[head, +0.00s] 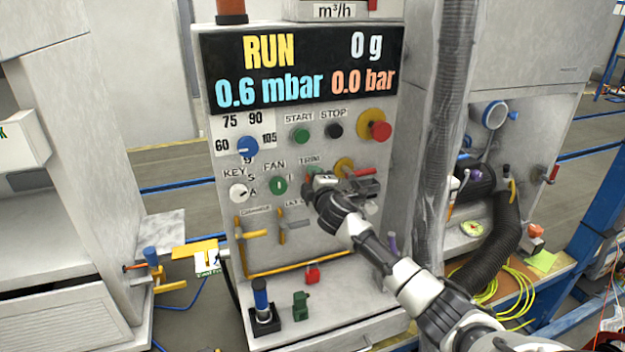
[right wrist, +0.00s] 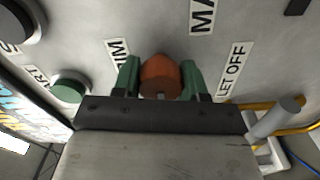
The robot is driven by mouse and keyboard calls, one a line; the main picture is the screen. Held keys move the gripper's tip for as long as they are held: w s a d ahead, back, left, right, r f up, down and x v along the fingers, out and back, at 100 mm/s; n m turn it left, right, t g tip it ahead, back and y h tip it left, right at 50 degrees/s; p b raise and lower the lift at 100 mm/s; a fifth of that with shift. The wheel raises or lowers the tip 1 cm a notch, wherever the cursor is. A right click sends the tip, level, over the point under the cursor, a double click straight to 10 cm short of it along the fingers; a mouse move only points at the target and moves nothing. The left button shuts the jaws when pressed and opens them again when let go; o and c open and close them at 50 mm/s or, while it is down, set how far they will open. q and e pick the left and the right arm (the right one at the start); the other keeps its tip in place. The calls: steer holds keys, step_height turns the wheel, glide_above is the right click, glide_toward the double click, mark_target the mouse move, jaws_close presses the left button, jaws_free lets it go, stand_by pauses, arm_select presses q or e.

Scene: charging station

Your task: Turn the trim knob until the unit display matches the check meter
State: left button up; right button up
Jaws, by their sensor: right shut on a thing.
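The unit display (head: 303,65) on the panel reads RUN, 0 g, 0.6 mbar and 0.0 bar. My right gripper (head: 314,184) is at the panel, just below the TRIM label. In the right wrist view, its green fingers (right wrist: 160,80) are shut on an orange-brown knob (right wrist: 160,74), one on each side. A partly hidden label ending in "IM" is beside it. In the head view my gripper hides the knob. I cannot clearly identify a check meter; a box marked m³/h (head: 335,11) is cut off at the top edge. My left gripper is not in view.
Close around are the green START button (head: 300,135), the red mushroom button (head: 380,130), the blue selector (head: 247,147), the KEY switch (head: 238,193) and the green FAN switch (head: 276,187). Yellow-handled levers (head: 250,234) sit lower left. A grey hose (head: 447,110) hangs right of the panel.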

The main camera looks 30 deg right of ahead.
steer(key=shift+f, duration=0.1)
steer(key=o, duration=0.9)
steer(key=b+v, duration=0.1)
steer(key=v, duration=1)
